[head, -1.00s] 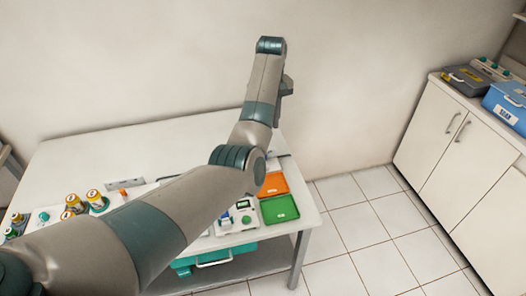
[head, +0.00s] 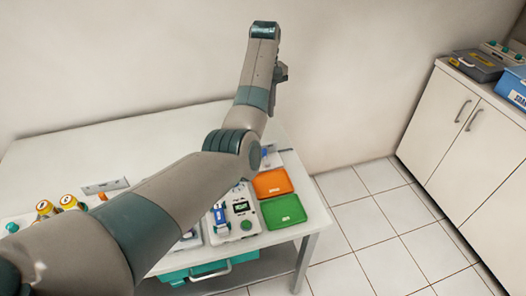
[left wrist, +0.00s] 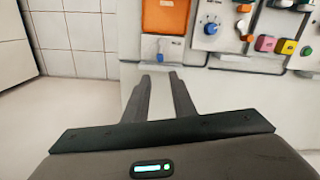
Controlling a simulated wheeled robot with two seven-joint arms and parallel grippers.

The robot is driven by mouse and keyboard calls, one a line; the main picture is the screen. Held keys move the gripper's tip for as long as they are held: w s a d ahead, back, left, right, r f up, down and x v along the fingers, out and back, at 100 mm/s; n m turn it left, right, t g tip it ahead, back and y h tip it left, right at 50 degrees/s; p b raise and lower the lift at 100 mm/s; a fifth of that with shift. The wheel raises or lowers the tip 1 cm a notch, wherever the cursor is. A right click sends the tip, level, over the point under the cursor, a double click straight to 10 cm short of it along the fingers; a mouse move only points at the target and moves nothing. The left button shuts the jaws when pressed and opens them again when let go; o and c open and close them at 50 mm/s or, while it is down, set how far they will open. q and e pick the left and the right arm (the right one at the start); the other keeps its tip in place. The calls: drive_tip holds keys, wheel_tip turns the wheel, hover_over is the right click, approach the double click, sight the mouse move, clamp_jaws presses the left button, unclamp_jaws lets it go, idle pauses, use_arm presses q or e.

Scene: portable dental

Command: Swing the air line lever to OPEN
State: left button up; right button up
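A small blue-handled fitting on a white base (head: 270,158) stands on the table behind the orange tray, partly hidden by my left arm. It also shows in the left wrist view as a blue handle (left wrist: 160,46) just beyond my fingertips. No OPEN marking is readable, so I cannot tell if it is the air line lever. My left gripper (left wrist: 159,76) has two dark fingers apart with nothing between them, apparently short of the fitting. In the head view my left arm crosses the table and hides its fingers. My right gripper is not in view.
An orange tray (head: 272,183) and a green tray (head: 283,211) lie at the table's right end. Left of them is a white device with a display (head: 242,206). Yellow-capped jars (head: 68,202) stand left. A teal case (head: 197,271) sits below. Cabinets (head: 468,140) are right.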

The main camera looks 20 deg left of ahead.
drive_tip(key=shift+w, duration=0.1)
use_arm(q)
drive_tip(key=shift+s, duration=0.1)
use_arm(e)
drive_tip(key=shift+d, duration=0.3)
